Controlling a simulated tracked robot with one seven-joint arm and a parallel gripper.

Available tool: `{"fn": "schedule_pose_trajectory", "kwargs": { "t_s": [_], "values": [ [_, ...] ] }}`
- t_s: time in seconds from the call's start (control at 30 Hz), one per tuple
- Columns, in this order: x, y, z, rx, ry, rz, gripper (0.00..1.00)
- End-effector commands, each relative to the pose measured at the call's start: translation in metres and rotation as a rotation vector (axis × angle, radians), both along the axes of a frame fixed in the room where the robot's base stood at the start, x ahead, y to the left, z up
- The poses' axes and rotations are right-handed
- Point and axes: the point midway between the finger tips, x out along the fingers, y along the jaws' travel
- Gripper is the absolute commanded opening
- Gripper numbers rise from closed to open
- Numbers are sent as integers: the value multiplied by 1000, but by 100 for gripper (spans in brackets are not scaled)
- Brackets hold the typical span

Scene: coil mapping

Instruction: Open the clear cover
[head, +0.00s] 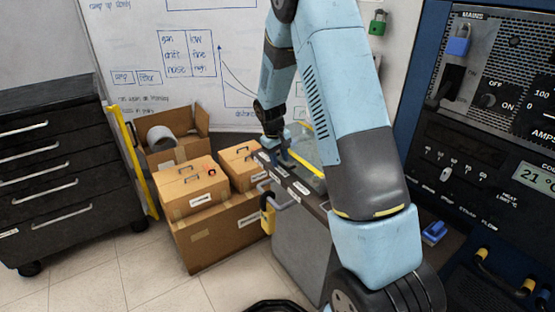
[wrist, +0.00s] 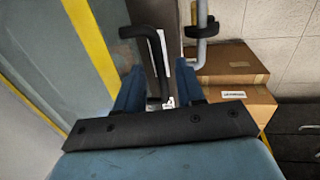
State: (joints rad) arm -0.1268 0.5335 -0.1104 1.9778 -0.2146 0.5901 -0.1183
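The clear cover (head: 303,143) has yellow edge strips and lies on top of a grey box (head: 300,245). In the wrist view the clear cover (wrist: 45,45) fills the upper left, with a yellow strip along it. A black bent handle (wrist: 157,62) stands beside that strip. My gripper (head: 281,155) is over the near left edge of the box top. In the wrist view my gripper (wrist: 160,85) has its two blue fingers apart, with the lower part of the black handle between them. I see gaps beside the handle; the fingertips' depth relative to it is unclear.
Cardboard boxes (head: 212,225) stand close to the box's left. A grey rail (wrist: 201,45) with black fittings is right of the handle. A yellow padlock (head: 267,213) hangs at the box's side. A blue control cabinet (head: 415,75) stands at right; open floor lies front left.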

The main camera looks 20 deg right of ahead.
Motion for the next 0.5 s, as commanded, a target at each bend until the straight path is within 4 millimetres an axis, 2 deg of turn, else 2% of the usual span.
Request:
{"fn": "schedule_pose_trajectory", "kwargs": {
  "t_s": [0.33,0.5],
  "values": [
    [0,-1,-3,0,0,0,38],
    [0,-1,-3,0,0,0,22]
  ]
}}
